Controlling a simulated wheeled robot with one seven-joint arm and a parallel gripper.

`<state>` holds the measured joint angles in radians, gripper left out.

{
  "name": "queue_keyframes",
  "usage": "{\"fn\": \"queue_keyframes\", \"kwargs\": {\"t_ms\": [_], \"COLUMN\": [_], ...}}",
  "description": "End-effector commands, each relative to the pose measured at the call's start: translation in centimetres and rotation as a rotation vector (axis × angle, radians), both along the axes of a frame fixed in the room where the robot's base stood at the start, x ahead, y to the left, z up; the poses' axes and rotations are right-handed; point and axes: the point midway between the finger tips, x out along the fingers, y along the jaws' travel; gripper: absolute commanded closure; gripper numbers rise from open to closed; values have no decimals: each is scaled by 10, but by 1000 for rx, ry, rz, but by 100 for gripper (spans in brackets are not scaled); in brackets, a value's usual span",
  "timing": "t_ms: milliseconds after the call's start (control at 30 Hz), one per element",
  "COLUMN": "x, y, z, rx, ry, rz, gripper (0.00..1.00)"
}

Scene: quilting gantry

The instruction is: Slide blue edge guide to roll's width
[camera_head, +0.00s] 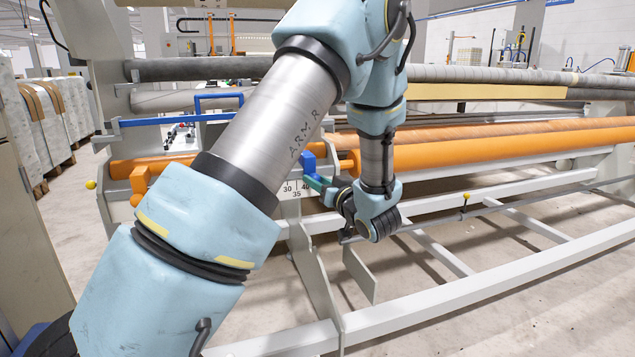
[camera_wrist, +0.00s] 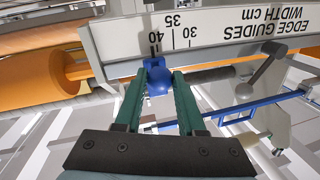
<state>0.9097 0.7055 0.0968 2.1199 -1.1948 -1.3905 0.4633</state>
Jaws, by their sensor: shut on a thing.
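The blue edge guide (camera_wrist: 157,80) sits on the white scale rail (camera_wrist: 225,29) in the wrist view, where the lettering "EDGE GUIDES WIDTH cm" appears upside down. The guide is close to the 40 mark. The orange roll (camera_wrist: 32,86) ends left of the guide in the wrist view.
Long orange rolls (camera_head: 500,146) run to the right in the head view. A blue bar (camera_head: 175,119) crosses the frame's left end. A dark-handled lever (camera_wrist: 262,70) is right of my gripper. White lower rails (camera_head: 440,302) lie below my wrist.

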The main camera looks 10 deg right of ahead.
Motion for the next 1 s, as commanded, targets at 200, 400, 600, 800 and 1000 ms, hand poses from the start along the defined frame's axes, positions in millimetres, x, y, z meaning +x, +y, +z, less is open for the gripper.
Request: {"fn": "queue_keyframes", "kwargs": {"t_ms": [200, 400, 600, 800, 1000], "x": [-1, -1, -1, -1, -10], "y": [9, 8, 8, 8, 5], "z": [0, 0, 0, 0, 0], "rx": [2, 1, 1, 1, 1], "ry": [2, 1, 1, 0, 2], "rz": [0, 0, 0, 0, -2], "gripper": [100, 57, 34, 32, 32]}}
